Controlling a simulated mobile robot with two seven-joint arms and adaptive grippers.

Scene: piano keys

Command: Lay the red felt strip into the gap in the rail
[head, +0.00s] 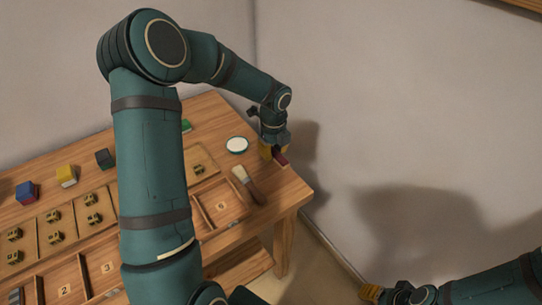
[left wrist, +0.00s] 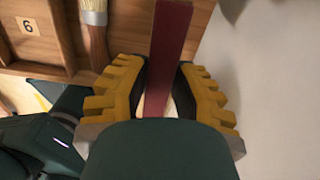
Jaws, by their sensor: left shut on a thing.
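The red felt strip (head: 282,159) is held in my left gripper (head: 271,151) at the right end of the wooden table. In the left wrist view, the strip (left wrist: 169,48) runs lengthwise between the two yellow fingers of the gripper (left wrist: 160,92), which is shut on it. Its far end passes over the table edge area. My right gripper (head: 372,292) shows only partly at the bottom, off the table; its opening cannot be made out. I cannot make out the rail or its gap; my left arm covers part of the table.
A brush (head: 248,185) lies just left of the left gripper, beside a numbered compartment (head: 222,206). A round white-topped tin (head: 237,145) stands behind it. A blue and red block (head: 27,193), a yellow block (head: 67,175) and a dark block (head: 104,159) stand farther left.

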